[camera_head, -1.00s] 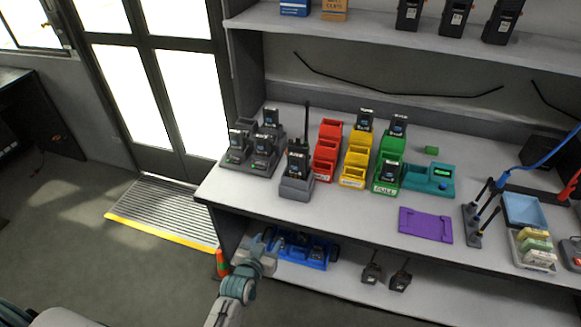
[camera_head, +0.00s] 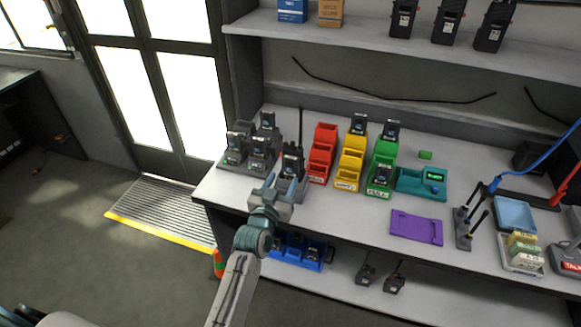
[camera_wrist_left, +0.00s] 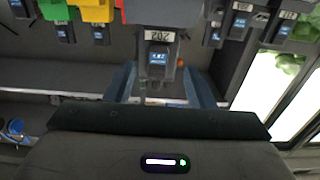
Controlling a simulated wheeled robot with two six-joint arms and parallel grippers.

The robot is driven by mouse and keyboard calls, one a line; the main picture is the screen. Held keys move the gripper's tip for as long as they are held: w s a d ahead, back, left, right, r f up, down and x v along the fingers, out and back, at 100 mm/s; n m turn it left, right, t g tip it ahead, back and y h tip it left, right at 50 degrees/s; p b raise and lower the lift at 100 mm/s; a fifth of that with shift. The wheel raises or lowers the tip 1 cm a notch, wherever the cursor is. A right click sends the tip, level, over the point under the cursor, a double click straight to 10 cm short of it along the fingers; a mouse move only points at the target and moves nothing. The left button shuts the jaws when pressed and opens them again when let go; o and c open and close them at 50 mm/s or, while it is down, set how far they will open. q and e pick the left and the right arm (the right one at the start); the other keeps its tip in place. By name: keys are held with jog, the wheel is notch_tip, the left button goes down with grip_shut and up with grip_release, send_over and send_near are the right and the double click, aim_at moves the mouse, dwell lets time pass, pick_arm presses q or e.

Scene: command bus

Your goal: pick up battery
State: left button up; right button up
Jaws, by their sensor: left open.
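My left gripper (camera_head: 279,186) is open at the front edge of the bench, in front of the grey single charger (camera_head: 272,209). A black radio (camera_head: 292,164) with a tall antenna stands upright in that charger. In the left wrist view a dark battery-like block (camera_wrist_left: 158,58) with a blue label sits between the two blue fingers, apart from them, below a "202" tag. Other dark batteries stand in the grey multi-bay charger (camera_head: 232,164), in the yellow bin (camera_head: 347,172) and in the green bin (camera_head: 381,174). My right gripper is not in view.
A red bin (camera_head: 321,157), a teal device (camera_head: 412,181) and a purple tray (camera_head: 416,227) are on the bench. The lower shelf holds a blue charger (camera_head: 300,254) and two dark radios. An upper shelf (camera_head: 400,47) runs above.

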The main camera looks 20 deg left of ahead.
aim_at(289, 169)
pick_arm(q)
jog(key=w, duration=0.2)
jog(key=shift+w+d+r+p, duration=0.15)
jog(key=shift+w+d+p, duration=0.05)
jog(key=shift+w+p, duration=0.15)
jog(key=shift+w, duration=0.4)
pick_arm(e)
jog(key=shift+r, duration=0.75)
pick_arm(q)
jog(key=shift+s, duration=0.1)
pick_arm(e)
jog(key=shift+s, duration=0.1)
pick_arm(q)
grip_shut()
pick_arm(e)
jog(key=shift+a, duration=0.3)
